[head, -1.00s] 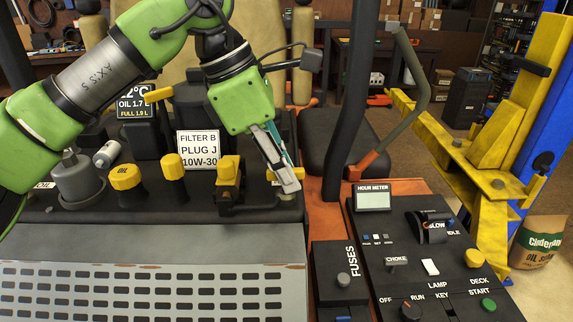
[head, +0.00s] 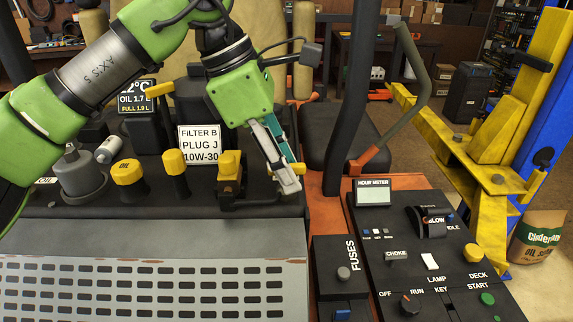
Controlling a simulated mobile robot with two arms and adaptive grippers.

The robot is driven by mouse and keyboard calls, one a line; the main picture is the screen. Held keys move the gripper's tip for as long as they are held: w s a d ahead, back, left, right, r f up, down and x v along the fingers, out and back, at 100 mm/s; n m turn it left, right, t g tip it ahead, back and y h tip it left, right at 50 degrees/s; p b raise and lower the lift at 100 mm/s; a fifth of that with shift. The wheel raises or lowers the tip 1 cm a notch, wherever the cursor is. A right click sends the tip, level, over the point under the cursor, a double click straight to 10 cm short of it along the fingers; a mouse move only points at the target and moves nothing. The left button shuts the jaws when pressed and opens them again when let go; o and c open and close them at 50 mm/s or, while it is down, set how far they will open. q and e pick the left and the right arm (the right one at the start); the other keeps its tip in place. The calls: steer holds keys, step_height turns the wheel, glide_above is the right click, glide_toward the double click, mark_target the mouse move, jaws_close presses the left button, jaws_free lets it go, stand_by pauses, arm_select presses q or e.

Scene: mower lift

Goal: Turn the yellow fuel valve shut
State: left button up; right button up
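Several yellow parts stand along the mower's dark deck. One is a yellow block (head: 229,166) on a black bracket beside a black pipe; I cannot tell for certain which part is the fuel valve. Nothing shows held. My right gripper is out of view.
Yellow caps (head: 127,172) and a grey canister (head: 77,173) stand to the left. A white note card (head: 199,150) stands behind. A black post (head: 347,110) rises right of the gripper. The control panel (head: 415,270) lies front right; a yellow lift (head: 500,150) stands beyond.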

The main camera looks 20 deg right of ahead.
arm_select(q)
steer(key=v, duration=1.2)
